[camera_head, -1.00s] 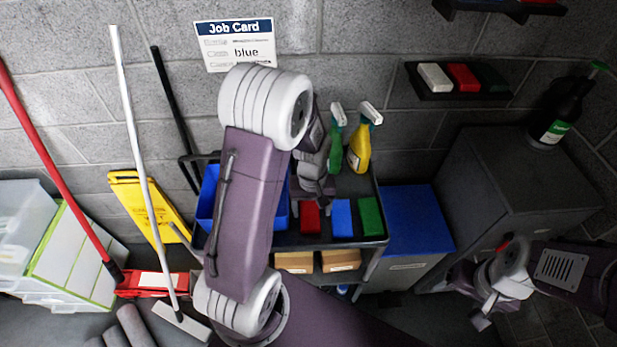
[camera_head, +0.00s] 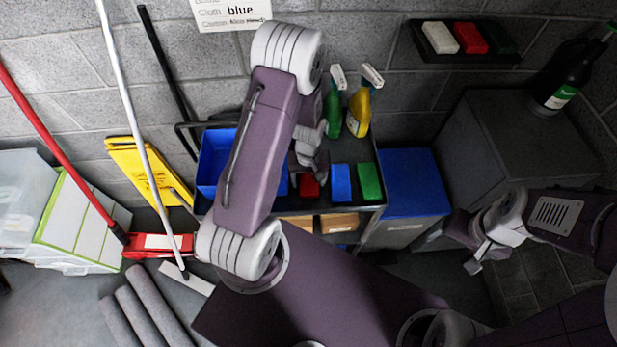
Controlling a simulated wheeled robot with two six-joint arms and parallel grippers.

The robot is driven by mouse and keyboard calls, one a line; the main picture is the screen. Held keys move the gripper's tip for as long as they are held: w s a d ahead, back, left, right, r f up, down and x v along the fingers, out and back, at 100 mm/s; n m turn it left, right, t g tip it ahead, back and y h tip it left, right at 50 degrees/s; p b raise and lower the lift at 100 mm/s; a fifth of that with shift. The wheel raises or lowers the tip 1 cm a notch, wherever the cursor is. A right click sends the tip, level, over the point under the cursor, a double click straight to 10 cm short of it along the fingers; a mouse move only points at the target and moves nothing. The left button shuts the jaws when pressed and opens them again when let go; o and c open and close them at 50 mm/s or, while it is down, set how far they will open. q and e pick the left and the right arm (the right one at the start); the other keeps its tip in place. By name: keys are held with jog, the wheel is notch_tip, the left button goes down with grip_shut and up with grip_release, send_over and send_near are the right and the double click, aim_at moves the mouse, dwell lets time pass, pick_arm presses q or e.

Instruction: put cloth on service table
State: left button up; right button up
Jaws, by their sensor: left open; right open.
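Blue (camera_head: 341,183), red (camera_head: 309,186) and green (camera_head: 370,182) folded cloth-like pads lie in a row at the front of a dark two-level cart (camera_head: 372,203), which may be the service table. My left gripper (camera_head: 306,170) is open, over the cart just behind the red pad; its fingers are partly hidden by my own arm, and I cannot tell whether it touches anything. My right gripper (camera_head: 474,266) is open and empty, low at the right, apart from the pads. The job card (camera_head: 232,14) on the wall reads "Cloth blue".
A blue bin (camera_head: 213,160) and green (camera_head: 333,105) and yellow (camera_head: 359,112) spray bottles stand on the cart. A blue-lidded box (camera_head: 412,180) and grey cabinet (camera_head: 500,140) are to its right. A wall shelf (camera_head: 460,54) holds white, red and dark pads. Mops and a yellow sign (camera_head: 150,175) stand left.

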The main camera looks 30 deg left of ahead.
pick_arm(q)
jog(key=shift+f, duration=0.35)
jog(key=shift+w+a+f, duration=0.1)
jog(key=shift+w+f, duration=0.05)
jog(key=shift+w, duration=0.05)
jog(key=shift+s, duration=0.1)
jog(key=c, duration=1.1)
jog(key=shift+r, duration=0.2)
jog(key=shift+r, duration=0.3)
jog(key=r, duration=0.3)
jog(key=shift+w, duration=0.2)
jog(key=s+d+r, duration=0.1)
jog(key=d+r, duration=0.1)
jog(key=d, duration=0.1)
jog(key=s+d+r+b, duration=0.1)
jog(key=d+r, duration=0.1)
jog(key=d, duration=0.2)
jog(key=s+d+r, duration=0.2)
jog(key=d+r, duration=0.1)
jog(key=d, duration=0.1)
jog(key=shift+d, duration=0.1)
